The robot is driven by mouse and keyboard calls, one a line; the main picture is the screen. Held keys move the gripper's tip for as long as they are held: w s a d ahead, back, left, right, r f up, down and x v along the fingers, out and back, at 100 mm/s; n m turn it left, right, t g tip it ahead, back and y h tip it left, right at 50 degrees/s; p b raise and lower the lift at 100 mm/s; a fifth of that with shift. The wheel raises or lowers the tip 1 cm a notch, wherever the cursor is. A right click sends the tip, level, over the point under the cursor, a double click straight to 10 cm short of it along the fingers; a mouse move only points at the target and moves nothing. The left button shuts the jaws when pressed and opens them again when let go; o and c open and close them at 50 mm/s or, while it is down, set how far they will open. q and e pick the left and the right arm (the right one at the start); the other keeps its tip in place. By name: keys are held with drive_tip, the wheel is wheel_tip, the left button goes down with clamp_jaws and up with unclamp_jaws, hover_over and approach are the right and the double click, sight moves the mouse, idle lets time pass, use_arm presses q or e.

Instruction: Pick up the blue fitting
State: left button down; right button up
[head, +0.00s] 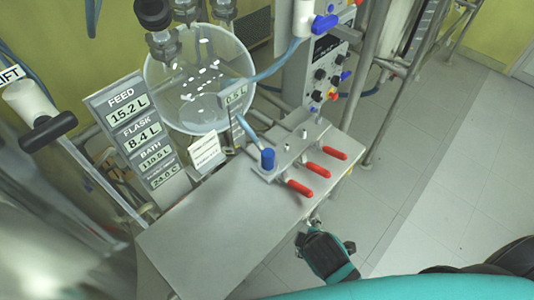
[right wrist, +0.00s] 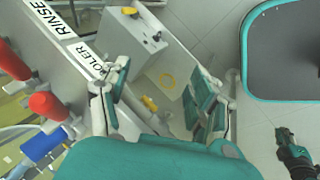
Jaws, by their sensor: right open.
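A blue part (right wrist: 40,145) at the lower left of the right wrist view looks like the same fitting. My right gripper (head: 311,224) is off the table's front edge, in front of the red handles and apart from the fitting. In the right wrist view its fingers (right wrist: 160,95) are spread with nothing held between them. Another gripper, apparently my left one (right wrist: 285,135), is small at the lower right there; its jaw state is unclear.
Red handles (head: 299,188) stick out beside the fitting. Behind are a round glass vessel (head: 200,85), a display panel (head: 136,135) and a control box (head: 318,75). The steel tabletop (head: 215,225) is bare at front left. A grey box (right wrist: 130,38) lies beyond my right fingers.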

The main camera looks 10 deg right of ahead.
wheel_tip(320, 180, up, 4)
drive_tip(key=n, duration=0.1)
drive_tip(key=n+t+h, duration=0.1)
drive_tip(key=n+t, duration=0.7)
drive_tip(key=n, duration=1.4)
approach(268, 157)
drive_tip(key=x, duration=0.1)
drive_tip(key=p+x, duration=0.1)
drive_tip(key=x, duration=0.2)
drive_tip(key=shift+w+a+f, duration=0.2)
drive_tip(key=shift+a+f, duration=0.05)
drive_tip(key=shift+d+p+x, duration=0.1)
drive_tip(key=shift+p+x, duration=0.2)
drive_tip(key=shift+x, duration=1.05)
drive_tip(key=shift+d+p+x, duration=0.15)
drive_tip(key=shift+p+x, duration=0.15)
drive_tip(key=shift+x, duration=1.1)
use_arm(q)
drive_tip(key=r, duration=0.2)
drive_tip(key=shift+w+d+r, duration=0.3)
drive_tip(key=shift+w, duration=0.1)
use_arm(e)
drive_tip(key=shift+r, duration=0.15)
drive_tip(key=shift+c, duration=0.5)
clamp_jaws()
